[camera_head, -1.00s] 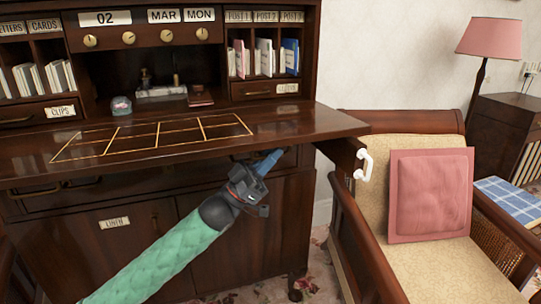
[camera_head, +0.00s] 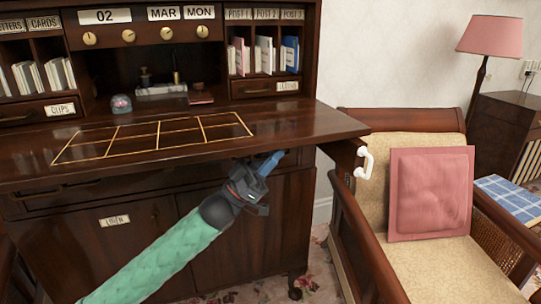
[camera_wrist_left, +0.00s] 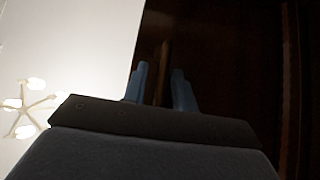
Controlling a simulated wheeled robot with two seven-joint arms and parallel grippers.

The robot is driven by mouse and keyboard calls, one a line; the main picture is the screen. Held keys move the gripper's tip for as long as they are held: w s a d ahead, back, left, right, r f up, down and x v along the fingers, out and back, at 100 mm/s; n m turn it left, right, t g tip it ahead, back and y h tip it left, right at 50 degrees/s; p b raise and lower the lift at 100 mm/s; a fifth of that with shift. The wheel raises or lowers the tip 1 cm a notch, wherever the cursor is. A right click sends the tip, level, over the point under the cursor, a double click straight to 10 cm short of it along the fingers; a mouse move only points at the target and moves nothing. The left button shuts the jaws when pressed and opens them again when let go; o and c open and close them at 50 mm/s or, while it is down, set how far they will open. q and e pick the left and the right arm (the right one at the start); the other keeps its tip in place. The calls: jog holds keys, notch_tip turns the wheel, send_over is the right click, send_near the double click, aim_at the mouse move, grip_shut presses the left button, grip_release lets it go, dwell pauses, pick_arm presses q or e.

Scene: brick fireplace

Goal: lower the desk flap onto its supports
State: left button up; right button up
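The desk flap (camera_head: 280,130) is a dark polished board with a gold grid. It lies about level in front of the desk's pigeonholes. My left gripper (camera_head: 272,160) is below the flap's front edge, right of its middle, with its blue fingertips close under the board. In the left wrist view its two blue fingers (camera_wrist_left: 158,88) stand apart with a narrow brown strip between them; dark gaps show beside the strip. I cannot tell whether the fingertips touch the flap. A dark wooden piece with a white handle (camera_head: 364,163) shows under the flap's right end. My right gripper is out of view.
An armchair (camera_head: 420,270) with a pink cushion (camera_head: 431,195) stands close on the right. A glass dome (camera_head: 121,103) and a small red box (camera_head: 201,97) sit at the back of the desk. Drawers and cupboard doors (camera_head: 120,245) are below the flap.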

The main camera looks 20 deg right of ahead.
pick_arm(q)
jog(key=shift+a+r, duration=0.1)
jog(key=v, duration=0.7)
jog(key=shift+a+f, duration=0.25)
jog(key=shift+f, duration=0.1)
jog(key=shift+t, duration=0.3)
dwell(0.5)
